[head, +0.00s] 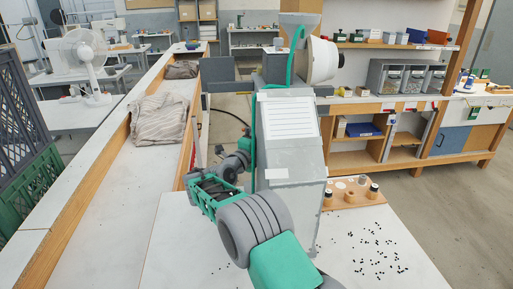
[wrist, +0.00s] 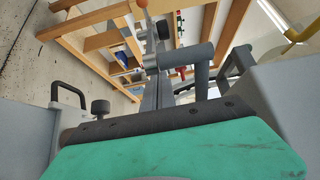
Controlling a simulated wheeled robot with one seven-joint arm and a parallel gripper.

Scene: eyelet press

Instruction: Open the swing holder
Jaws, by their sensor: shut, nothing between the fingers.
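The grey eyelet press (head: 291,130) stands upright on the white bench, with a white label sheet on its front and a green lever on top. My gripper (head: 236,163) is at the left side of the press, shut and empty. Its fingertips are small and partly hidden by my arm. In the wrist view a grey bracket with a rounded arm (wrist: 197,62) shows close in front. I cannot tell whether this is the swing holder, nor whether the holder is open or closed. I cannot tell whether my gripper touches anything.
A wooden block with small jars (head: 351,192) stands right of the press. Small black bits (head: 375,250) are scattered on the bench. Folded cloth (head: 160,118) lies in the long tray at left. A green and grey crate (head: 30,190) stands at far left.

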